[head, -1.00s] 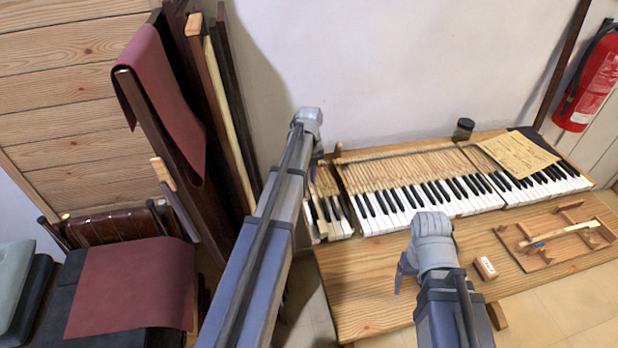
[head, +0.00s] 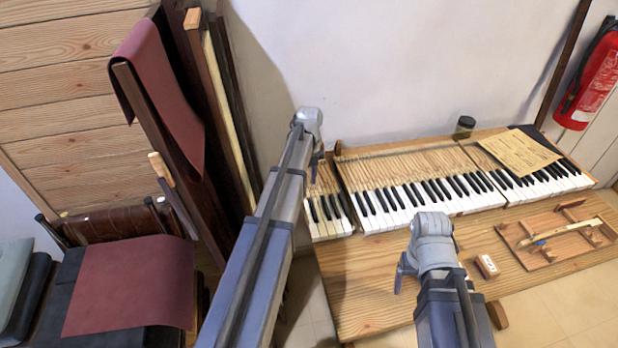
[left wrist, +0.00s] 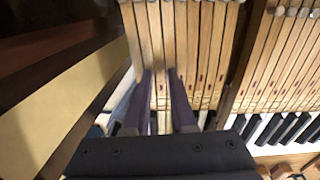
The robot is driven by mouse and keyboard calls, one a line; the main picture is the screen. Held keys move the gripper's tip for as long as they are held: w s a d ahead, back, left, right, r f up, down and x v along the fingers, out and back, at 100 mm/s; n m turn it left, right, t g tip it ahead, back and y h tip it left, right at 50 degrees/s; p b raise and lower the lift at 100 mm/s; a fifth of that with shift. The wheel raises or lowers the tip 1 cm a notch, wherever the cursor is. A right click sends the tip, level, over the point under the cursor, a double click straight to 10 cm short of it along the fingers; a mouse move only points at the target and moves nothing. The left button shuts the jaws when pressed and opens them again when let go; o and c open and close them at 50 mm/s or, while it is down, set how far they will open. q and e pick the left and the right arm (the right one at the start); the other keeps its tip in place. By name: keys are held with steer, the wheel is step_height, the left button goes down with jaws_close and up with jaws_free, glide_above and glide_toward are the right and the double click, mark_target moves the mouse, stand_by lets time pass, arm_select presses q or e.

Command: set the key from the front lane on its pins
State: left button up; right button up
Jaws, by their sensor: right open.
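My left gripper (head: 317,163) hangs over the short left block of keys (head: 331,216). In the left wrist view its two dark fingers (left wrist: 160,72) stand apart, with wooden key sticks and a little white key top showing between them. I see no key lifted in them; whether the fingertips touch a key is unclear. The row of white fronts in the left block looks filled. The pins are hidden. My right gripper (head: 402,276) is open and empty above the table front. A pale wooden key (head: 562,232) lies aslant in the shallow wooden tray (head: 520,256).
The main keyboard (head: 430,195) fills the table (head: 360,300) behind. A yellowed sheet (head: 518,152) lies on its right part, a dark jar (head: 464,127) behind. A small wooden block (head: 486,266) sits left of the tray. Tall dark boards (head: 215,90) stand close left of my left arm.

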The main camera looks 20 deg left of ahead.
arm_select(q)
steer(key=shift+r, duration=0.1)
stand_by(0.3)
steer(key=shift+r+p, duration=1.05)
steer(key=shift+p, duration=0.1)
arm_select(e)
steer(key=shift+r, duration=1.1)
arm_select(q)
steer(key=o, duration=0.6)
steer(key=shift+c, duration=0.2)
steer(key=shift+r, duration=0.1)
arm_select(e)
steer(key=shift+r, duration=0.1)
arm_select(q)
step_height(320, 180, up, 5)
steer(key=p, duration=0.5)
arm_select(e)
step_height(320, 180, up, 5)
steer(key=shift+f, duration=0.1)
